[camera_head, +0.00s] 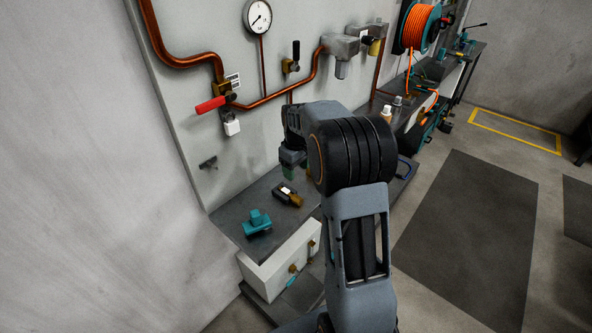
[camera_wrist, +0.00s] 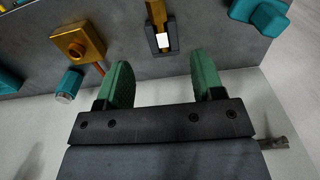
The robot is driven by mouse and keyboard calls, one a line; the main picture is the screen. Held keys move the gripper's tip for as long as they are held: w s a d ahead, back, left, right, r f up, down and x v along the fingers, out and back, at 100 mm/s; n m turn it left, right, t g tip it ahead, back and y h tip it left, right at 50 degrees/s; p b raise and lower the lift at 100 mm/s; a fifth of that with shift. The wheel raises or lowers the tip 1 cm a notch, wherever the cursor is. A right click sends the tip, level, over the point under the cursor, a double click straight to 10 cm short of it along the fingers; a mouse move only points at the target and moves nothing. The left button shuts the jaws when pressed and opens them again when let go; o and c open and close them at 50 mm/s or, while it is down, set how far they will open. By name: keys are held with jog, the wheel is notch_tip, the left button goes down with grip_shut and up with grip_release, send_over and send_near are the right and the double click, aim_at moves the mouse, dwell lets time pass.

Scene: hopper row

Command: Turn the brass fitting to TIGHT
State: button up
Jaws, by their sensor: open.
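The brass fitting (camera_head: 294,199) sits in a small dark holder with a white patch on the dark bench top (camera_head: 237,235). In the wrist view the brass fitting (camera_wrist: 156,12) is at the top centre, with the white patch below it; no lettering is readable. My gripper (camera_head: 288,173) is above the bench, close to the wall side of the fitting. In the wrist view my gripper (camera_wrist: 162,68) is open and empty, its green fingers apart, with the holder beyond the gap between them. I see no contact with the fitting.
A teal clamp-like block (camera_head: 257,223) stands left of the fitting. The wrist view also shows a square brass block (camera_wrist: 78,45) and a teal cylinder (camera_wrist: 68,85) to the left. Copper pipe, a red-handled valve (camera_head: 211,105) and a gauge (camera_head: 257,17) are on the wall.

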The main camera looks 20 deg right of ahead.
aim_at(297, 197)
jog(key=f, duration=1.4)
jog(key=shift+w+d+f+p, duration=0.25)
jog(key=shift+f+p, duration=0.1)
jog(key=shift+p, duration=0.05)
jog(key=shift+c, duration=0.4)
jog(key=c, duration=1)
